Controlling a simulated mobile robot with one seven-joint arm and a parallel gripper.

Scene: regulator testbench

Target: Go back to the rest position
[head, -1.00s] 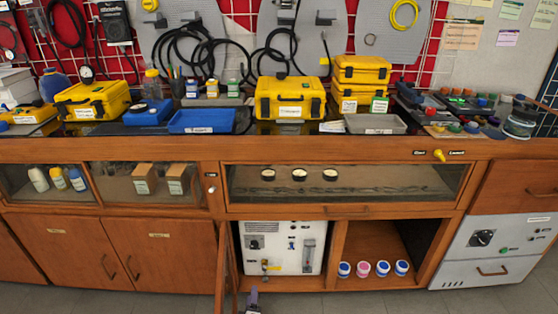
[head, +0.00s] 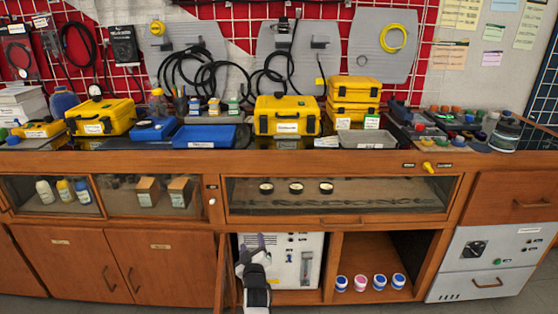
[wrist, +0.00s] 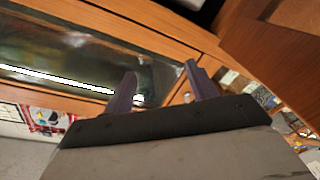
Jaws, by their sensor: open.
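My gripper (head: 251,243) shows in the head view at the lower middle, in front of the white panel unit (head: 308,262) in the open lower cabinet. It is open, and no object shows between its fingers. In the wrist view my gripper (wrist: 160,74) has its two dark fingers apart, with the wooden frame and glass front of a bench (wrist: 75,75) beyond them. My arm rises from the bottom edge of the head view.
An open wooden cabinet door (head: 224,275) stands just left of my gripper. The glass-fronted display drawer (head: 400,190) is above. Several small jars stand on the lower right shelf (head: 368,250). Yellow cases (head: 287,115) and a blue tray (head: 205,136) are on the benchtop.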

